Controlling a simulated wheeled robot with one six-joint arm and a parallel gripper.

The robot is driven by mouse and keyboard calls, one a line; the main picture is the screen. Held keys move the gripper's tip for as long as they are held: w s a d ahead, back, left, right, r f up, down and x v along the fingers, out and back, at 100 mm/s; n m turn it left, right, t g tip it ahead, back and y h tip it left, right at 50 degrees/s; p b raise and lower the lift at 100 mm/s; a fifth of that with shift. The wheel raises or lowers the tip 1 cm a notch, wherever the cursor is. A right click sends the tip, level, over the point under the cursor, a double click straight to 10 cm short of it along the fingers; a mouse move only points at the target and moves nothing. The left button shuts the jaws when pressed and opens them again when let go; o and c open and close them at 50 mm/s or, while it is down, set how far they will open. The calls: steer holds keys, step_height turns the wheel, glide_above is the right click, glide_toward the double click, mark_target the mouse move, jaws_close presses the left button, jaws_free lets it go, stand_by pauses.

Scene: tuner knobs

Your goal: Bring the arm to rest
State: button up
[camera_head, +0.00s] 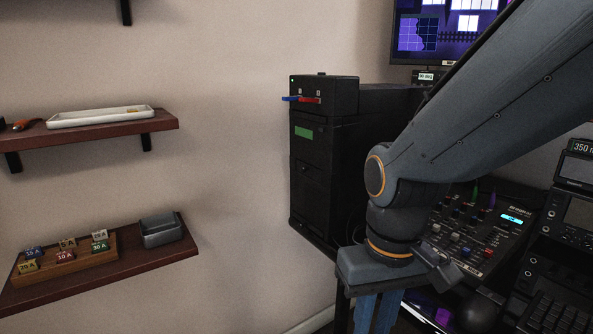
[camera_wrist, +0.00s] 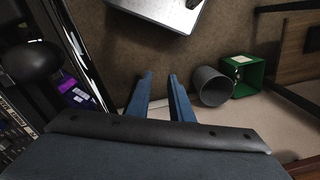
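My gripper (camera_head: 377,312) points down at the bottom of the head view, below my bent arm, which comes in from the upper right. Its two blue fingers are a little apart with nothing between them. Their tips are cut off by the lower picture edge. In the wrist view my gripper (camera_wrist: 160,77) shows the same narrow, empty gap, with brown floor visible beyond it. The fingers hang in front of the desk area, left of the knob panel (camera_head: 481,228), and touch nothing that I can see.
A black cabinet (camera_head: 323,172) with a blue and a red lever stands behind my arm. Two wall shelves (camera_head: 160,122) are at left, the lower (camera_head: 150,262) holding labelled fuses. In the wrist view a grey bin (camera_wrist: 211,87) and green box (camera_wrist: 247,77) stand below.

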steer(key=d+r+m+p, duration=0.2)
steer(key=d+r+p, duration=0.5)
steer(key=p, duration=0.7)
steer(key=shift+s+d+r, duration=0.3)
steer(key=shift+d+r, duration=0.05)
steer(key=shift+r, duration=0.4)
